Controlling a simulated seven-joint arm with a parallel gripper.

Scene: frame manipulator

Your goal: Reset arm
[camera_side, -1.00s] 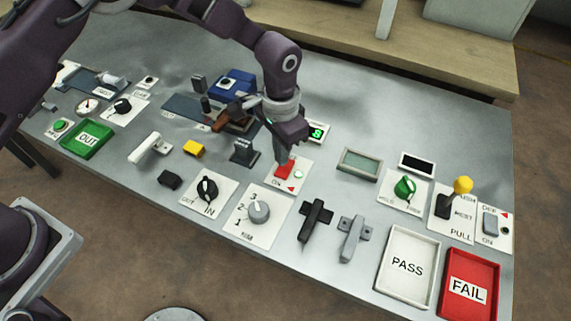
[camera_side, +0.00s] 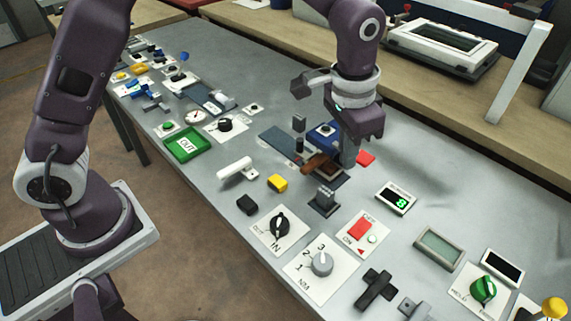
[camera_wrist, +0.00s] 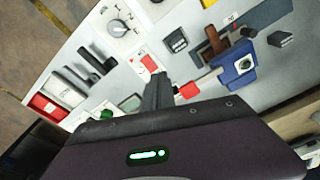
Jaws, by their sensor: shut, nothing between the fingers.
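My arm reaches in from the top of the side view. My gripper (camera_side: 347,160) points down and is shut and empty. The red switch also shows in the side view (camera_side: 360,230), clear of the fingers. The height of the fingertips above the bench is hard to tell.
The grey bench (camera_side: 220,80) holds many fixtures: a green OUT tray (camera_side: 187,144), a grey rotary knob (camera_side: 321,263), a black IN knob (camera_side: 280,225), a green display (camera_side: 397,198) and a black cross-shaped handle (camera_side: 375,290). A wooden bench (camera_side: 440,85) runs behind.

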